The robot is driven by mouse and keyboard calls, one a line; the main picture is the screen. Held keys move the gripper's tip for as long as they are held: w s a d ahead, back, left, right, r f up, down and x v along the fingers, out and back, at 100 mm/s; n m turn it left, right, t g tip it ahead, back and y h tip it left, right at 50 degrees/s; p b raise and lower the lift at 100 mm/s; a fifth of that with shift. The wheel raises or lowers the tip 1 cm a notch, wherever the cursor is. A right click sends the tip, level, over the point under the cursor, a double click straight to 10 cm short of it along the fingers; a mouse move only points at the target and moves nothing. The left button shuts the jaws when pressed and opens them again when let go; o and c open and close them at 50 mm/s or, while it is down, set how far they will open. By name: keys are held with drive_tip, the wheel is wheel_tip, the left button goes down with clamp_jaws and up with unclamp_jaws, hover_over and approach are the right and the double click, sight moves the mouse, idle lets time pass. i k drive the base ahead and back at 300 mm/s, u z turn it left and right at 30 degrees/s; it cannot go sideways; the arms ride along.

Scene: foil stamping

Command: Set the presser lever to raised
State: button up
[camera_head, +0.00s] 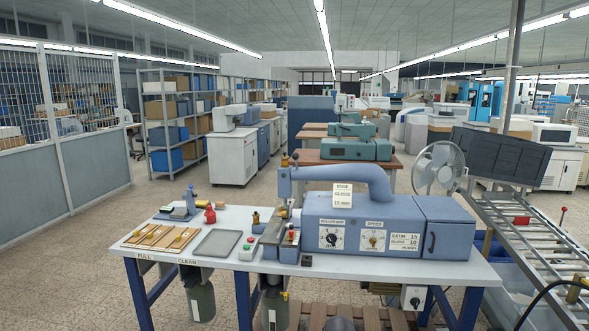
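The blue-grey stamping machine (385,207) stands on a white-topped bench, with its curved arm reaching left to a head (285,185) above a small work area. Small orange and dark knobs sit on top of the head, and a red-topped part (291,236) stands below it. I cannot tell which of these small parts is the presser lever, nor its position. The machine's front has two dials, labelled panels and a yellowish card. My gripper is not in view.
On the bench (450,268) lie a wooden slotted board (158,237), a grey tray (217,242) and a red item (210,214). A roller conveyor (530,240) and a fan (437,168) stand at right. Canisters hang below the bench. Open floor lies at left.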

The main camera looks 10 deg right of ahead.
sight(296, 156)
drive_tip(key=k, duration=0.65)
drive_tip(key=z, duration=0.15)
drive_tip(key=i, duration=1.55)
drive_tip(key=u, duration=0.25)
